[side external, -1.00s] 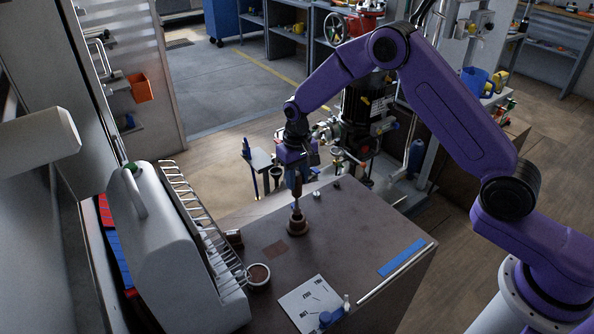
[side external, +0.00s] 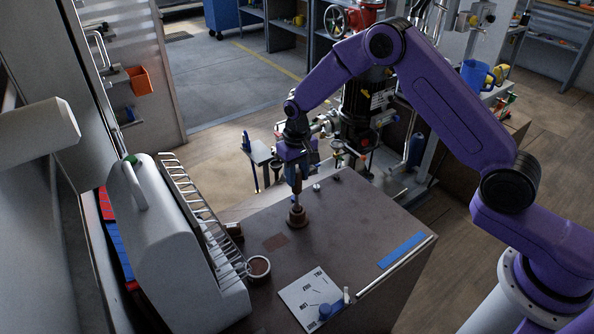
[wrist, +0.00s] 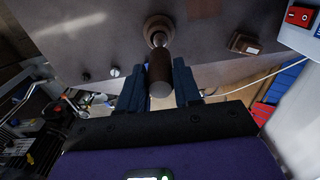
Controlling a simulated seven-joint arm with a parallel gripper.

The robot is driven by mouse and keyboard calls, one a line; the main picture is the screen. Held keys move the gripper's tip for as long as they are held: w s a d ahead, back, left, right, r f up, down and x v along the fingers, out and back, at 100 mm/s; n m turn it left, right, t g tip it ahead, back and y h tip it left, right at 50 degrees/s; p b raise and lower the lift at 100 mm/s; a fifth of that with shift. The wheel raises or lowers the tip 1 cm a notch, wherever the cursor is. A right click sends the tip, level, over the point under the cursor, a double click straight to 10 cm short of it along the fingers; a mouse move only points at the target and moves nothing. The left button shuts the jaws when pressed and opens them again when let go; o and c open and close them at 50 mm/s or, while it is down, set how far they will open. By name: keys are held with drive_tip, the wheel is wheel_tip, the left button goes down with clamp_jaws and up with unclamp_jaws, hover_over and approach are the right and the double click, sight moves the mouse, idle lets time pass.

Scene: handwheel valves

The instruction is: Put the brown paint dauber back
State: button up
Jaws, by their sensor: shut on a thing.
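The brown paint dauber (side external: 297,187) stands upright over the bench. My gripper (side external: 297,168) is shut on its handle from above. In the wrist view, the handle (wrist: 160,72) lies between the two dark fingers of my gripper (wrist: 158,84). A thin metal shaft runs from the handle down to a round brown stepped piece (side external: 297,217) at bench level, which also shows in the wrist view (wrist: 158,27). I cannot tell whether this round piece is part of the dauber or a separate holder.
On the bench (side external: 345,225) stand an open cup with brown contents (side external: 258,268) and a small brown block (side external: 233,229). A white marked plate (side external: 311,296), a blue strip (side external: 402,249) and a grey machine with a wire rack (side external: 200,220) border the work area. Open bench lies right of the dauber.

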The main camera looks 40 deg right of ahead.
sight(297, 186)
drive_tip(key=shift+f, duration=2.25)
drive_tip(key=o, duration=1.9)
drive_tip(key=shift+c, duration=0.2)
drive_tip(key=shift+r, duration=4.95)
